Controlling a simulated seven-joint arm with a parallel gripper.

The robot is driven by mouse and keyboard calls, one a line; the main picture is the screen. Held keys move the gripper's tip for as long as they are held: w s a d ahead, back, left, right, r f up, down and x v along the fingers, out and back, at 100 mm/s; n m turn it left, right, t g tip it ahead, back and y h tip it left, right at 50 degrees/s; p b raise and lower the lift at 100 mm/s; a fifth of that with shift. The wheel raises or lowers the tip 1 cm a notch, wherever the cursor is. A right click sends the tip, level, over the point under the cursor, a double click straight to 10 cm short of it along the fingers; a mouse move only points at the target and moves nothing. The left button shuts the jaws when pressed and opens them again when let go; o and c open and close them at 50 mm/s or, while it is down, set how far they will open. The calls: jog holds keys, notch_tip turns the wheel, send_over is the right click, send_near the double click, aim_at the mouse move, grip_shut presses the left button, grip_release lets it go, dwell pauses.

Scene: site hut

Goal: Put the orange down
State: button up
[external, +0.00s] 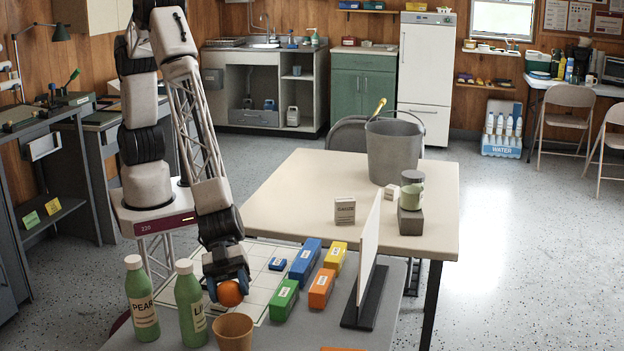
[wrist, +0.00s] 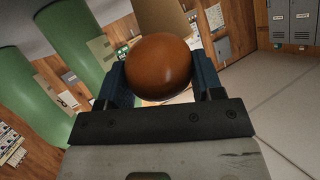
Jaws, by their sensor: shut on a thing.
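The orange (external: 230,293) is a round orange ball between the fingers of my gripper (external: 227,286), low over the grey front table (external: 290,338). In the wrist view the orange (wrist: 158,67) sits between the two dark blue fingers of my gripper (wrist: 162,85), which are shut on it. I cannot tell whether the orange touches the surface below it.
Two green bottles (external: 189,307) stand close on the left, and a brown cup (external: 233,333) stands just in front.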

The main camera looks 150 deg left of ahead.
jog(key=s+a+n+g+y, duration=0.2)
jog(key=s+n+y, duration=0.6)
jog(key=s, duration=1.4)
jog(key=s+a+n+g+y, duration=0.3)
jog(key=s+n+g+y, duration=0.3)
jog(key=s, duration=1.6)
jog(key=f+n+y, duration=0.1)
jog(key=n+y, duration=0.1)
jog(key=n, duration=0.1)
jog(key=shift+s+a+y, duration=0.15)
jog(key=shift+s+y, duration=0.1)
jog(key=shift+y, duration=0.05)
jog(key=w, duration=0.5)
jog(key=w+a+f, duration=0.1)
jog(key=w, duration=1)
jog(key=shift+a+f, duration=0.2)
jog(key=shift+a, duration=0.2)
jog(key=shift+f, duration=1.8)
